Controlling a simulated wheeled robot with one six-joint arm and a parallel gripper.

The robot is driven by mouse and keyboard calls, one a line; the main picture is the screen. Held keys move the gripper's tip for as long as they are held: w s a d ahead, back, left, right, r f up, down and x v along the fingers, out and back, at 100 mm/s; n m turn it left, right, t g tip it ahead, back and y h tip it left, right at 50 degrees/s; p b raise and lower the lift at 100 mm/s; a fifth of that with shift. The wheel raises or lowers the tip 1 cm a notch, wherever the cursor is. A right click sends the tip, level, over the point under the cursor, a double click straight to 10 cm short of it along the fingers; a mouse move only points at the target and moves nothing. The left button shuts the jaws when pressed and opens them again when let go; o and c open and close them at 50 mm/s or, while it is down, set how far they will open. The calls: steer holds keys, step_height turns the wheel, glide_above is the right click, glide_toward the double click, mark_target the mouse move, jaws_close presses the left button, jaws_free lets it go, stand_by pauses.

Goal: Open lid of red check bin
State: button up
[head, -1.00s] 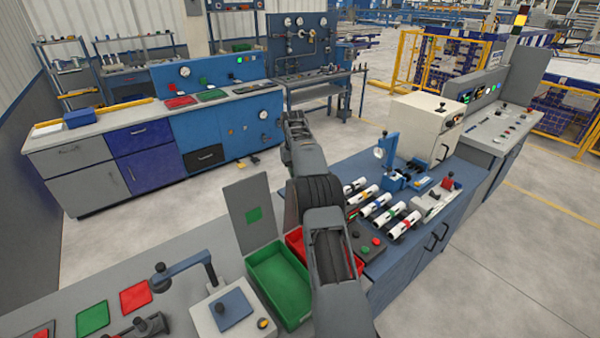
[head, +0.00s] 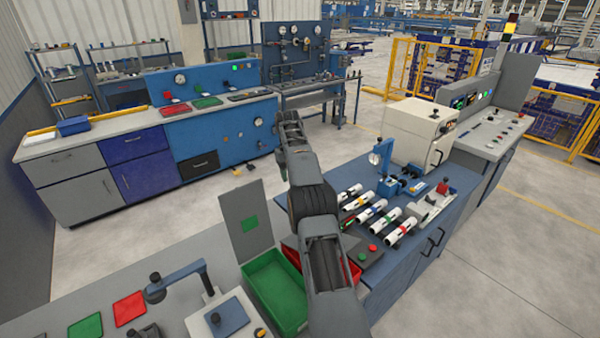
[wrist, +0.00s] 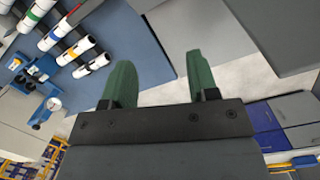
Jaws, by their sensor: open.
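The red bin (head: 291,243) stands beside the green bin (head: 262,277) on the bench. My arm crosses in front of the red bin, so only slivers of red show on either side. I cannot make out its lid. The green bin is open, with its grey lid (head: 240,212), marked by a green square, standing upright behind it. My gripper has two green fingers, apart and empty, in the wrist view (wrist: 158,64). In the head view the gripper is mostly hidden behind my arm, beyond the bins.
White banded pipes (head: 372,208) lie on the blue bench right of my arm, near a blue stand (head: 382,155) and a cream cabinet (head: 416,130). A test fixture (head: 215,310) stands left of the green bin. Open floor (head: 210,205) lies behind the bench.

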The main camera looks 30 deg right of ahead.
steer(key=s+a+r+b, duration=0.5)
steer(key=s+r+b, duration=0.3)
steer(key=s, duration=0.5)
step_height(320, 180, up, 2)
steer(key=shift+r, duration=0.15)
